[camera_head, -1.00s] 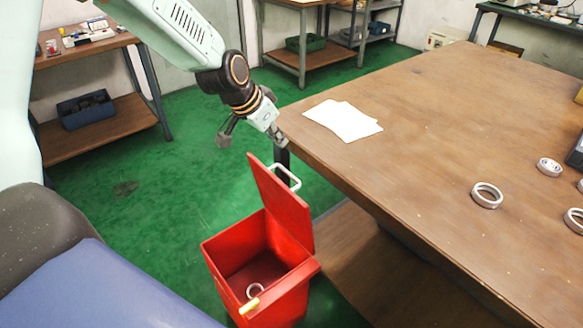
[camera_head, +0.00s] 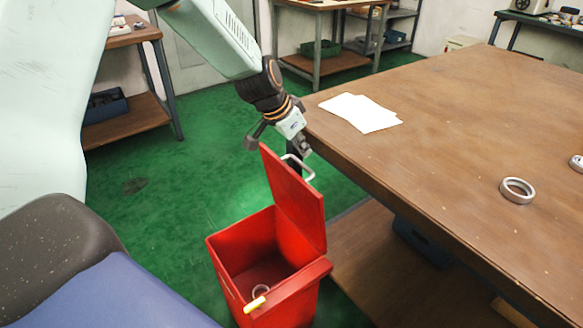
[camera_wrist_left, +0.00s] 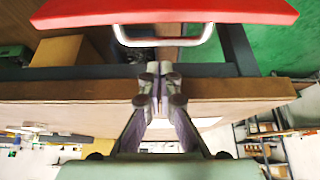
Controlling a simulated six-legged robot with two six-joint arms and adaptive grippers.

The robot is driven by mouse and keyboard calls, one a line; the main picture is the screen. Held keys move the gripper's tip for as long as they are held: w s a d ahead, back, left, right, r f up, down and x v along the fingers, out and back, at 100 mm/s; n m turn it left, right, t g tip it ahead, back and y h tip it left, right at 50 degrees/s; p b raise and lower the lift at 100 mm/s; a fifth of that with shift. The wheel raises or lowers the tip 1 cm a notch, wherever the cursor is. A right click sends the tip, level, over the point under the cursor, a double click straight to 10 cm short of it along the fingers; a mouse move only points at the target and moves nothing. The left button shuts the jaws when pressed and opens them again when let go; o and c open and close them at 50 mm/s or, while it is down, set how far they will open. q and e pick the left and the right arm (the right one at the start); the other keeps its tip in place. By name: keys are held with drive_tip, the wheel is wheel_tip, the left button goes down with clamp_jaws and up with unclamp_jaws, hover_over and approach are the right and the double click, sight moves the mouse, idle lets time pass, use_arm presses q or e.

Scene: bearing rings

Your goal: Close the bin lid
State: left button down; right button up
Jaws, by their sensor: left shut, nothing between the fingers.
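The red bin (camera_head: 240,262) stands on the floor beside the wooden table. Its red lid (camera_head: 296,200) is open and stands nearly upright at the hinge side, with a pale handle (camera_head: 301,168) at its top edge. My left gripper (camera_head: 304,148) is just above the lid's top, near the handle. In the left wrist view the lid (camera_wrist_left: 170,12) and handle (camera_wrist_left: 163,38) show ahead of the shut, empty fingers (camera_wrist_left: 159,72). Contact cannot be told. My right gripper is not visible.
The wooden table (camera_head: 450,120) fills the right side, with white paper (camera_head: 361,112) near its edge and a ring (camera_head: 516,190) further right. A lower shelf (camera_head: 370,275) lies beside the bin. Green floor (camera_head: 165,225) is clear left of the bin.

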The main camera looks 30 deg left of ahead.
sight(293, 158)
use_arm(q)
drive_tip(key=shift+s+a+f+p, duration=0.25)
drive_tip(key=shift+s+f, duration=0.25)
drive_tip(key=shift+s+a+f+p, duration=0.2)
drive_tip(key=shift+s+f+p, duration=0.05)
drive_tip(key=shift+s+f, duration=0.25)
drive_tip(key=shift+s, duration=0.3)
drive_tip(key=shift+s+f, duration=0.1)
drive_tip(key=shift+a+f, duration=0.1)
drive_tip(key=shift+s+p, duration=0.2)
drive_tip(key=shift+p, duration=0.1)
